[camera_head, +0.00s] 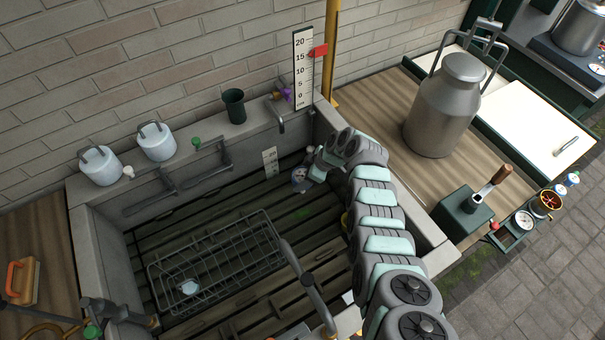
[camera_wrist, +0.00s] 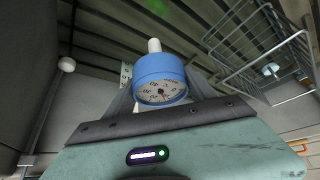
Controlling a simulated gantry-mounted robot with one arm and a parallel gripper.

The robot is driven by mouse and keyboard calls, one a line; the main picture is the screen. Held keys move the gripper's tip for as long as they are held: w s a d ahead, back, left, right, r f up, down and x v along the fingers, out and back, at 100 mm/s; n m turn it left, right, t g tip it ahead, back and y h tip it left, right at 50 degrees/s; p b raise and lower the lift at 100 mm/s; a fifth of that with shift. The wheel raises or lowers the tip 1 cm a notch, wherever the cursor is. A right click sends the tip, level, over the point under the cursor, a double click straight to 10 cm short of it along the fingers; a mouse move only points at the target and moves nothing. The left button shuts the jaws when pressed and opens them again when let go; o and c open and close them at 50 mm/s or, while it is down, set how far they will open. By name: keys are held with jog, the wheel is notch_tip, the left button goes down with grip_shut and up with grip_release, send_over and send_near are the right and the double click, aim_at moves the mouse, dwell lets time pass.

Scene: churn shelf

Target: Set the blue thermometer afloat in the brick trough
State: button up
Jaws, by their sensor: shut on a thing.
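The blue thermometer (camera_head: 299,180) is a round blue case with a white dial and a pale stem. The wrist view shows the thermometer (camera_wrist: 160,72) close up, between the fingers of my gripper (camera_wrist: 163,97). In the head view my gripper (camera_head: 312,167) is shut on it, inside the grey-walled trough (camera_head: 107,240), near the right end of the back wall. The trough floor looks dark and slatted. Whether the thermometer touches water or the floor cannot be told. My arm hides the trough's right part.
A wire basket (camera_head: 215,262) with a small pale-blue item inside stands left of my gripper. A small white scale plate (camera_head: 270,161) and a pipe bracket (camera_head: 205,168) are on the back wall. White canisters (camera_head: 156,141) and a dark cup (camera_head: 234,105) stand on the ledge.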

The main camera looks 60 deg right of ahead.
notch_tip(320, 180, down, 11)
jog(key=b, duration=1.1)
jog(key=shift+f, duration=0.2)
jog(key=o, duration=1.5)
jog(key=p+v, duration=0.3)
jog(key=v, duration=0.7)
jog(key=shift+s+r+p, duration=0.25)
jog(key=shift+r+p, duration=0.1)
